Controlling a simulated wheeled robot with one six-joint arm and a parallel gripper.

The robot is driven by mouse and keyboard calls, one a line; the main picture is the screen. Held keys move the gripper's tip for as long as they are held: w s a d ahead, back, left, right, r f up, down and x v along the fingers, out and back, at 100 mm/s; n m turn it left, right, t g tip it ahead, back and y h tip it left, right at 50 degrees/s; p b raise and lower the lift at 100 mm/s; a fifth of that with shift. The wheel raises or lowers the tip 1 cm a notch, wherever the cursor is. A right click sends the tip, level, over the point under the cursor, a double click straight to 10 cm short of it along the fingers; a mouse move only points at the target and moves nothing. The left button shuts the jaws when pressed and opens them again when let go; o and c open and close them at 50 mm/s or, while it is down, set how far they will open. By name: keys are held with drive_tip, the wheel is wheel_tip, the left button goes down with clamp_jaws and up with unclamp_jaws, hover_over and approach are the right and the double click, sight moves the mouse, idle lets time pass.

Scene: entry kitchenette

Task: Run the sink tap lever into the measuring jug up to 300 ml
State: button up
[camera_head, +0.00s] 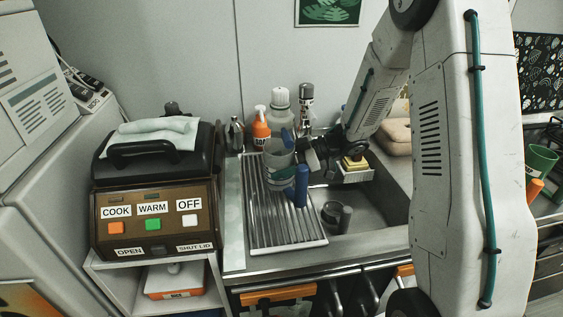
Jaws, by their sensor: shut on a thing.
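The measuring jug (278,166), a clear greyish vessel, is over the ribbed draining board, left of the sink basin (377,205). My gripper (298,163) comes in from the right and is shut on the jug at its right side. Blue parts show there, one near the rim and one lower down; I cannot tell whether they are fingers or handle. The jug looks upright. Its markings and any water in it cannot be read. I cannot make out the tap lever; my arm covers part of the area behind the basin.
An orange pump bottle (261,130), a grey bottle (281,108) and a dark-topped container (306,103) stand behind the jug. The draining board (284,233) has bare room in front. A cooker (155,200) with labelled buttons stands left. A yellow sponge (354,163) sits in a holder by the basin.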

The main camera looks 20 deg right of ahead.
drive_tip(key=shift+f, duration=0.1)
drive_tip(key=o, duration=1.5)
drive_tip(key=shift+o, duration=0.2)
drive_tip(key=v, duration=0.8)
